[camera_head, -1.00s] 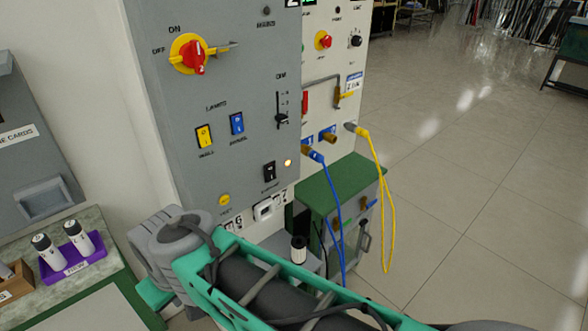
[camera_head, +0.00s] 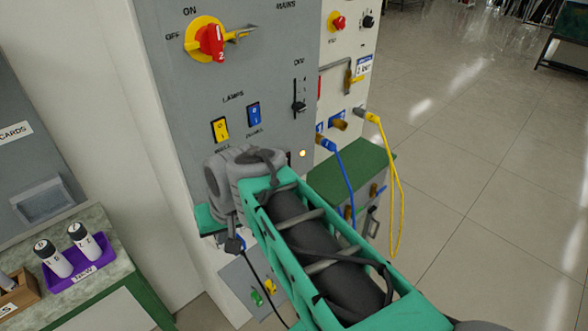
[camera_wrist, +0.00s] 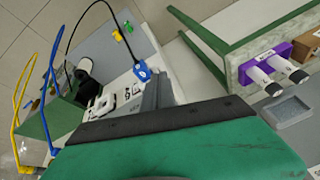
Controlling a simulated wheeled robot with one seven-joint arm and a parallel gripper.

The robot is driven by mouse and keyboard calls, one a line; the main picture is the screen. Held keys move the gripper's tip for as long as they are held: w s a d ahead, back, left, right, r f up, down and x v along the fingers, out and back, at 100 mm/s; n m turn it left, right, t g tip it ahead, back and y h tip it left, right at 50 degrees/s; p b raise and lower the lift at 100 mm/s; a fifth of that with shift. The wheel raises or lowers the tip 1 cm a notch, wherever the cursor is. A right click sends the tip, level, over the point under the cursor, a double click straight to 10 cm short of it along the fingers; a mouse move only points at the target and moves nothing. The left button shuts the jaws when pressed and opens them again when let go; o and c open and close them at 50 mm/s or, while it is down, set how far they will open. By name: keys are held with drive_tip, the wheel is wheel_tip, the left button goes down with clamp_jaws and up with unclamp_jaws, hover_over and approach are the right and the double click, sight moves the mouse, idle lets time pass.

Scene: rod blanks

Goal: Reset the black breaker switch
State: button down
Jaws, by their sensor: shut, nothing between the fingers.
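The black breaker switch is hidden behind my arm in the head view and I cannot make it out in the wrist view. The grey panel (camera_head: 270,50) that bears it fills the upper middle, with a small lit lamp (camera_head: 303,153) just right of my wrist. My wrist and forearm cover the panel's lower part. My gripper (camera_wrist: 157,88) shows in the wrist view as narrow grey fingers close together beyond a black edge, with nothing visible between them. The fingertips are hidden in the head view, so I cannot tell whether they touch the panel.
A red rotary knob (camera_head: 211,42), a yellow switch (camera_head: 220,129), a blue switch (camera_head: 253,114) and a black slider (camera_head: 299,104) sit on the panel. Blue (camera_head: 345,180) and yellow (camera_head: 396,190) cables hang at right. A purple tray (camera_head: 82,275) stands lower left.

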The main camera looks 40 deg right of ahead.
drive_tip(key=w+d+r+m+t, duration=0.25)
drive_tip(key=d+m, duration=0.55)
drive_tip(key=d, duration=0.8)
drive_tip(key=s+d+r+m+t, duration=0.1)
drive_tip(key=s+d+r+m, duration=0.1)
drive_tip(key=d, duration=0.3)
drive_tip(key=s+d+r+m+t, duration=0.1)
drive_tip(key=s+d+r+m, duration=0.1)
drive_tip(key=s+d+m, duration=0.2)
drive_tip(key=shift+s+d, duration=0.15)
drive_tip(key=shift+d, duration=1)
drive_tip(key=x, duration=0.4)
drive_tip(key=w+r+x, duration=0.1)
drive_tip(key=x, duration=0.8)
drive_tip(key=shift+w+d+r+p, duration=0.1)
drive_tip(key=shift+w+r+p, duration=0.2)
drive_tip(key=shift+w, duration=0.2)
drive_tip(key=shift+f, duration=0.1)
